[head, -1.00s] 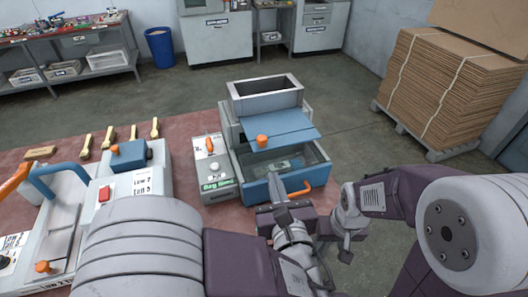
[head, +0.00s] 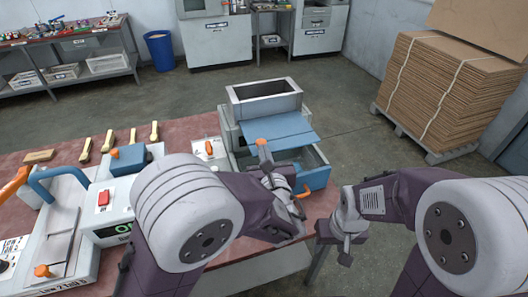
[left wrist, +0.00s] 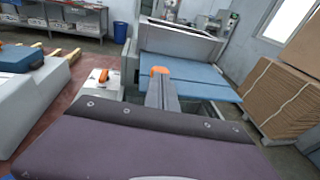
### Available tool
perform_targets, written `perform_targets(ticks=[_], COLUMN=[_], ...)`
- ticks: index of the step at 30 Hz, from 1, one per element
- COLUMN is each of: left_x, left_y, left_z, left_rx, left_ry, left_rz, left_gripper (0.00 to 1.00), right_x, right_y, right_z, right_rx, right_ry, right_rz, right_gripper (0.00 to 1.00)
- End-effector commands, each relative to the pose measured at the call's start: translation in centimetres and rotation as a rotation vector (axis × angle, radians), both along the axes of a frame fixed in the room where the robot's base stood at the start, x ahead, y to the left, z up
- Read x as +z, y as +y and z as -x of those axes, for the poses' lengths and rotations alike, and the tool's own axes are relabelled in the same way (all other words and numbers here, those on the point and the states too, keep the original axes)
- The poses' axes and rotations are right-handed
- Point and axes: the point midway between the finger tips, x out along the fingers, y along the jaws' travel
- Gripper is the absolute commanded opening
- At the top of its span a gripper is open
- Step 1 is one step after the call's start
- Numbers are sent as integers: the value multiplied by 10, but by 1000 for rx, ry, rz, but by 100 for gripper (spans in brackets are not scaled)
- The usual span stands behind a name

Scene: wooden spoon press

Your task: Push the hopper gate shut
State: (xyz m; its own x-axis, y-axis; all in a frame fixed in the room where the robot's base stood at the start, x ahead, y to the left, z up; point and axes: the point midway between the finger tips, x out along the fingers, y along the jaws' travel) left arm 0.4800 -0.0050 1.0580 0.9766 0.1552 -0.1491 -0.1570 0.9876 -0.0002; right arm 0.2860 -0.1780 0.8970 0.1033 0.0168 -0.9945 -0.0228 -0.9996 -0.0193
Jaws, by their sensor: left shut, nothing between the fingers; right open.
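The hopper gate (head: 290,131) is a flat blue plate with an orange knob (head: 261,142) at its front edge. It slopes out under the grey hopper (head: 264,96), above the open blue drawer (head: 318,175). In the left wrist view the gate (left wrist: 205,82) and its knob (left wrist: 159,71) are straight ahead. My left gripper (head: 265,155) is shut and empty, its tips at the near side of the knob; I cannot tell whether they touch. It also shows in the left wrist view (left wrist: 160,82). My right gripper (head: 345,252) is open, off to the right.
The drawer has an orange handle (head: 303,191). A grey control box (head: 209,152) stands left of the hopper, partly hidden by my left arm. A press with a blue handle (head: 50,180) and several wooden spoons (head: 109,140) are further left on the red table (head: 190,127).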

Motion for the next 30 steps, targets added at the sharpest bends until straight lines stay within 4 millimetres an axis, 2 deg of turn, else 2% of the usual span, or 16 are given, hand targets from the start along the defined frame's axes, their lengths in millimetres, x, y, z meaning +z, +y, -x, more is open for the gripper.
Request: perform_targets(ticks=[5, 7, 15, 19, 24, 30], left_x=[0, -2, -4, -3, 0, 2], left_y=[0, 3, 25, 32, 36, 36], left_z=[-1, -8, -72, -96, -108, -108], left_rx=[0, 2, 6, 3, 1, 1], left_ry=[0, 0, -2, 0, -2, -4], left_rz=[0, 1, 3, 2, 0, 0], left_gripper=[0, 0, 0, 0, 0, 0], right_x=[-1, -4, -26, -31, -33, -32], right_y=[0, 0, 0, 0, 0, 0], right_z=[0, 0, 0, 0, 0, 0], right_rx=[0, 0, 0, 0, 0, 0], right_ry=[0, 0, 0, 0, 0, 0], right_rz=[0, 0, 0, 0, 0, 0], right_gripper=[50, 50, 50, 50, 50, 50])
